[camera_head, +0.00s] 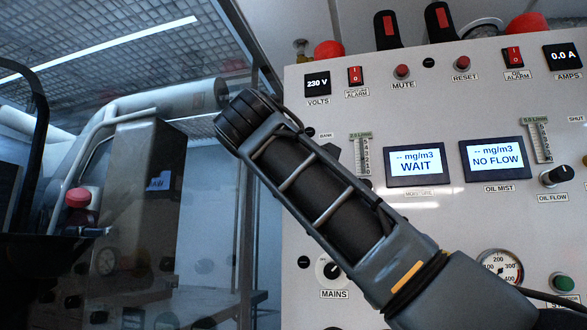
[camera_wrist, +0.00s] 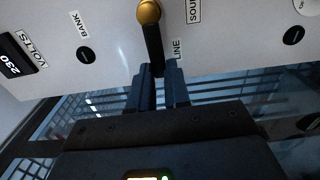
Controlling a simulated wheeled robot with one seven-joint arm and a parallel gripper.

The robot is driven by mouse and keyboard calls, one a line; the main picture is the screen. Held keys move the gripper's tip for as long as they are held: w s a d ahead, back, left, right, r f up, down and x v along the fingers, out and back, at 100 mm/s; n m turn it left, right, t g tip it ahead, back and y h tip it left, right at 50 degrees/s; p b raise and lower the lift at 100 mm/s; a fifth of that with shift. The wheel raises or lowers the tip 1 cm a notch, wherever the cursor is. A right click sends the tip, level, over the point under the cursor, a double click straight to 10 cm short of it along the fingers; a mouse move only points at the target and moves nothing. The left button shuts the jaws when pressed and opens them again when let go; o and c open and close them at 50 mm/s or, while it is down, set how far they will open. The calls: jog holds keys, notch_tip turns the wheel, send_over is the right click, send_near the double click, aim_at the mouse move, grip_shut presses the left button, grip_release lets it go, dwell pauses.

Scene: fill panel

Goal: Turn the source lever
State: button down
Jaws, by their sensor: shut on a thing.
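The source lever (camera_wrist: 154,42) shows in the wrist view as a black handle on a round brass hub (camera_wrist: 149,12). It points down in that picture, beside the LINE label (camera_wrist: 177,49). A partly cut-off label starting "SOU" (camera_wrist: 194,10) is to the right of the hub, and the BANK label (camera_wrist: 77,22) is to the left. My gripper (camera_wrist: 160,72) is shut on the end of the lever's handle, with one dark finger on each side. In the head view my arm covers this part of the panel, and the gripper cannot be made out.
The light grey panel (camera_head: 460,110) fills the right of the head view, with a WAIT display (camera_head: 416,166), a NO FLOW display (camera_head: 494,158), a MAINS knob (camera_head: 330,268), red switches and gauges. A clear glass-like wall and a machine (camera_head: 140,200) are at left.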

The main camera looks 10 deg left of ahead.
jog(key=c, duration=1.1)
grip_release()
jog(key=shift+s, duration=0.1)
jog(key=s+b, duration=0.2)
jog(key=s, duration=0.5)
jog(key=shift+s+a+b, duration=0.15)
jog(key=shift+s+b, duration=0.15)
jog(key=shift+b, duration=0.1)
